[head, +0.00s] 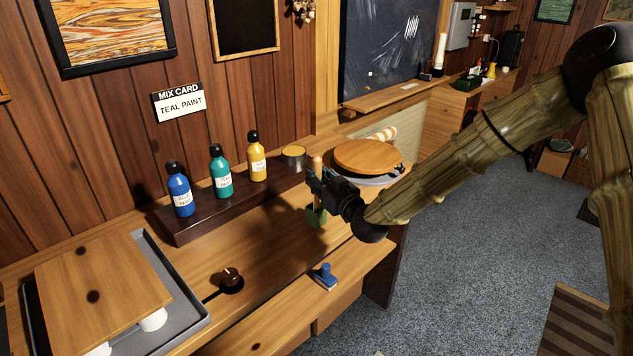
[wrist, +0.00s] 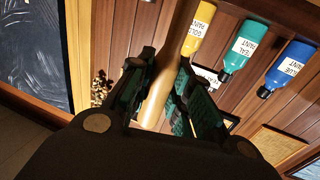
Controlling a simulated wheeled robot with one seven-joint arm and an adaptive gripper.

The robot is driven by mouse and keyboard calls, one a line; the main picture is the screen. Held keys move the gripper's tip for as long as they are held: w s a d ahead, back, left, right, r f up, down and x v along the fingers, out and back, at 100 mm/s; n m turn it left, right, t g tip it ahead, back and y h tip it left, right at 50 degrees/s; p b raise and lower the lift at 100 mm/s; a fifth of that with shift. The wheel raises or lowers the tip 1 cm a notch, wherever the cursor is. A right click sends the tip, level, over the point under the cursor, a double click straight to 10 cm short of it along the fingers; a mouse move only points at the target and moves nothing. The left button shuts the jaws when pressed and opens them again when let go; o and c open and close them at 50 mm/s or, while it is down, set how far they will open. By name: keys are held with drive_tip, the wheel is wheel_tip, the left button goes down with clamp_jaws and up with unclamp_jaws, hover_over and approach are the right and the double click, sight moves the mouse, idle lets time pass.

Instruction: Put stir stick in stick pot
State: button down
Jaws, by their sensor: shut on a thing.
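My gripper (head: 322,185) is shut on the stir stick, a pale wooden rod (head: 317,163), above the counter. The stick stands nearly upright in the head view, its rounded top above the fingers. In the wrist view, the stick (wrist: 162,85) runs between the two dark green-padded fingers (wrist: 160,88), its far end leaving at the top edge. A small green rounded thing (head: 316,216) shows just below my gripper. I cannot tell whether it is the stick pot or the stick's lower end.
Blue (head: 179,190), teal (head: 221,172) and gold (head: 256,157) paint bottles stand on a dark raised shelf (head: 190,226). A yellow-topped tin (head: 293,156) and round wooden board (head: 368,156) are nearby.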

drive_tip(key=shift+s+a+f, duration=0.1)
drive_tip(key=shift+f, duration=0.85)
drive_tip(key=c, duration=1.3)
unclamp_jaws()
drive_tip(key=shift+s, duration=0.2)
drive_tip(key=b+v, duration=0.2)
drive_tip(key=v, duration=0.9)
drive_tip(key=shift+s+d, duration=0.2)
drive_tip(key=shift+d, duration=0.15)
